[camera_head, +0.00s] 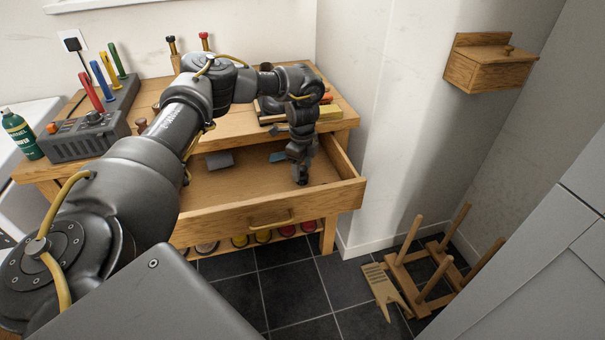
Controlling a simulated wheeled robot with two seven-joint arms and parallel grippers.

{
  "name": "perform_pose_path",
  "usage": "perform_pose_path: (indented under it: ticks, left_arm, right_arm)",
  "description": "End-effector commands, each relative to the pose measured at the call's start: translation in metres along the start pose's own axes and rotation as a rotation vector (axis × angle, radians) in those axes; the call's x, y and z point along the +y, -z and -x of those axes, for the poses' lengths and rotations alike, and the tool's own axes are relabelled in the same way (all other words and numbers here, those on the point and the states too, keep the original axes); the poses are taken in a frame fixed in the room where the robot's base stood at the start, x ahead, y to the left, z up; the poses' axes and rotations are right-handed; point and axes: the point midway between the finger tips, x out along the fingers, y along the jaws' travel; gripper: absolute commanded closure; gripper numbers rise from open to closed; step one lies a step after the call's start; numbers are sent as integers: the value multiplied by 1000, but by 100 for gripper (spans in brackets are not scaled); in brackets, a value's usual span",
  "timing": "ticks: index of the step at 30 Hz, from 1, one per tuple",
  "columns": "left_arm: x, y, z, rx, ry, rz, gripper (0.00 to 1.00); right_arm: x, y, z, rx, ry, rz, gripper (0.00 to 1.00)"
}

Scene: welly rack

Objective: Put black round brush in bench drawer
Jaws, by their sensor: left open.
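I cannot make out the black round brush with certainty; dark shapes at the gripper's tips blend with the fingers. My left arm hides part of the bench top and the drawer's left side. My right gripper is not in view.
A grey item (219,159) and a flat blue-grey item (278,156) lie at the drawer's back. A grey machine (85,138) and a green bottle (20,135) stand left. A wooden box (490,72) hangs on the wall.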

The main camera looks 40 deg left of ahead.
Motion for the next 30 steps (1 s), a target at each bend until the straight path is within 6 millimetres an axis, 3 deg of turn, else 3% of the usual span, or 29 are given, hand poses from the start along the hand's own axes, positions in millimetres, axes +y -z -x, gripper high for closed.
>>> perform_pose_path:
  ticks: [3, 11, 12, 18, 30]
  left_arm:
    - [-1, 0, 28, 3, 5, 0, 42]
    - [-1, 0, 78, 0, 3, 0, 42]
    - [-1, 0, 83, -1, 3, -1, 42]
    - [0, 0, 93, -1, 1, 0, 42]
    - [0, 0, 93, 0, 1, 0, 42]
  right_arm:
    - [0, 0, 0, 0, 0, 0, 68]
    - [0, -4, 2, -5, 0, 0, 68]
    - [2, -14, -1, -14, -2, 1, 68]
    - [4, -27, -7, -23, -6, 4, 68]
    - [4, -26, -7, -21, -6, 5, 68]
